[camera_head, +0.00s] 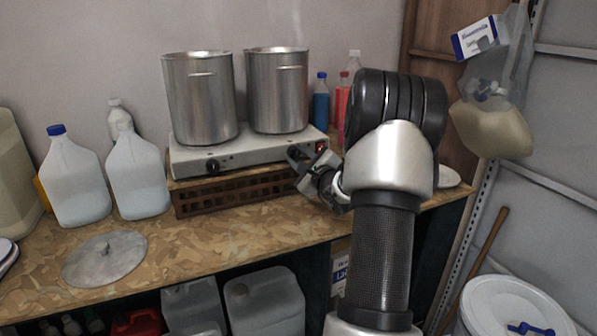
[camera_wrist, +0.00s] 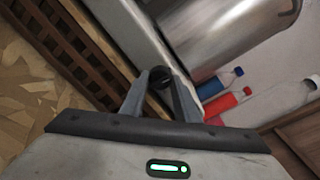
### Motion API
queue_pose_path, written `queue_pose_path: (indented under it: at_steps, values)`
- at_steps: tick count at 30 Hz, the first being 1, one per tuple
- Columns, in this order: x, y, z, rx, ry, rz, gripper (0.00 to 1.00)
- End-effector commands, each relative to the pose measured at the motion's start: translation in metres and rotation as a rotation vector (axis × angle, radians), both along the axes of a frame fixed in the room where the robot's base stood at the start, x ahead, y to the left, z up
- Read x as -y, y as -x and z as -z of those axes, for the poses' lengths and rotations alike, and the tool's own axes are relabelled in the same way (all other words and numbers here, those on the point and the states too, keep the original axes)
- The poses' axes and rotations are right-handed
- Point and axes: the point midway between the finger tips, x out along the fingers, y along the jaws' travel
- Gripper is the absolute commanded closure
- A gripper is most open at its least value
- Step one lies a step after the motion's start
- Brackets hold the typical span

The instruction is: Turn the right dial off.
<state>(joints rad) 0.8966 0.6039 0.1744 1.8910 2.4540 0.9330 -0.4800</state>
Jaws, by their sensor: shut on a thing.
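A white double hot plate (camera_head: 240,153) stands on the bench with two metal pots on it. Its left dial (camera_head: 212,165) is black and in clear view on the front face. A small red light (camera_head: 320,146) glows near the right end of that face. My gripper (camera_head: 297,156) is at the right part of the front face and covers the right dial in the head view. In the wrist view, the black right dial (camera_wrist: 158,77) sits between my two grey fingertips (camera_wrist: 158,82), which are shut on it. Its pointer is not readable.
Two steel pots (camera_head: 200,100) (camera_head: 278,92) stand on the plates, close above the gripper. A brown lattice crate (camera_head: 230,190) supports the hot plate. Blue (camera_head: 320,103) and red bottles stand behind my arm. A round metal lid (camera_head: 104,258) lies front left on the bench.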

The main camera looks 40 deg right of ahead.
Motion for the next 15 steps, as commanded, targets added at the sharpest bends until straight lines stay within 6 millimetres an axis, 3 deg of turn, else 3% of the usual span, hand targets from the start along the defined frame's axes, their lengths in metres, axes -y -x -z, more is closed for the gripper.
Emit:
queue_pose_path:
  at_steps: [1, 15]
  values:
    - [-0.0006, -0.0004, 0.0061, -0.005, 0.034, -0.001, 0.94]
    - [0.0002, 0.0003, 0.0014, -0.048, 0.191, 0.001, 0.94]
